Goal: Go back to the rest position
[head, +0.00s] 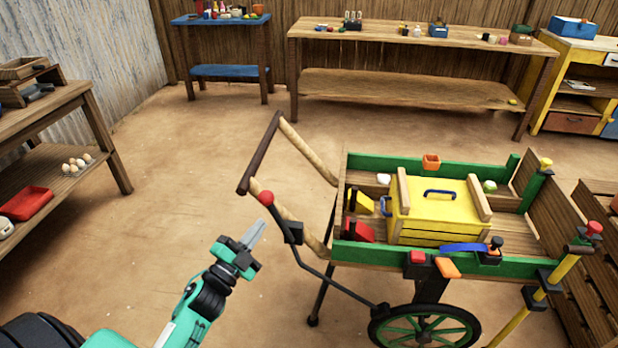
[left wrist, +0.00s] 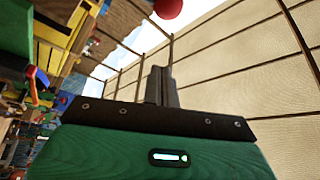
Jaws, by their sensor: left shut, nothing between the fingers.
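My left gripper (head: 252,236) is in the lower middle of the head view, raised over the open floor and pointing up and right. Its fingers are together with nothing between them. In the left wrist view the closed fingers (left wrist: 160,86) show against the ceiling. The gripper appears just left of the handcart, close in the picture to a lever with a red knob (head: 266,198); I cannot tell the exact gap. A red ball-shaped knob (left wrist: 168,8) also shows at the top of the left wrist view. My right gripper is not in either view.
The green-sided cart (head: 400,256) holds a yellow box (head: 432,208); its handle (head: 258,152) reaches left. A wooden shelf table (head: 60,110) stands at left, with a red tray (head: 26,203). A long table (head: 400,36) stands at the back. Floor between is clear.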

